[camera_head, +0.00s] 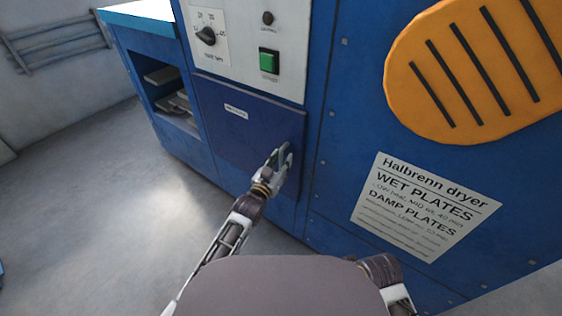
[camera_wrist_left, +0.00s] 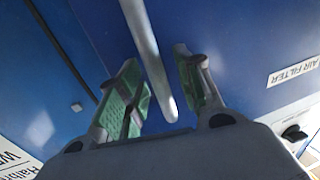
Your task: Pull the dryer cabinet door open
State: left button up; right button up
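The dark blue door panel (camera_head: 240,128) is on the front of the blue dryer cabinet (camera_head: 335,130), below the control panel, and looks shut. It bears a small white label, read as "AIR FILTER" in the left wrist view (camera_wrist_left: 293,70). My left gripper (camera_head: 281,155) is at the door's right side. In the left wrist view, a grey bar handle (camera_wrist_left: 148,45) runs between the two green-padded fingers (camera_wrist_left: 158,75). The fingers are apart, with gaps visible beside the bar. In the head view the gripper hides the handle. My right gripper is not in view.
A control panel (camera_head: 262,55) with a black knob (camera_head: 206,36) and a green button (camera_head: 269,61) is above the door. An open cubby (camera_head: 170,92) with plates is at left. An orange slotted cover (camera_head: 470,65) and a notice (camera_head: 424,205) are at right.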

pick_arm(q)
grip_shut()
jog(key=shift+s+a, duration=0.1)
dwell(0.4)
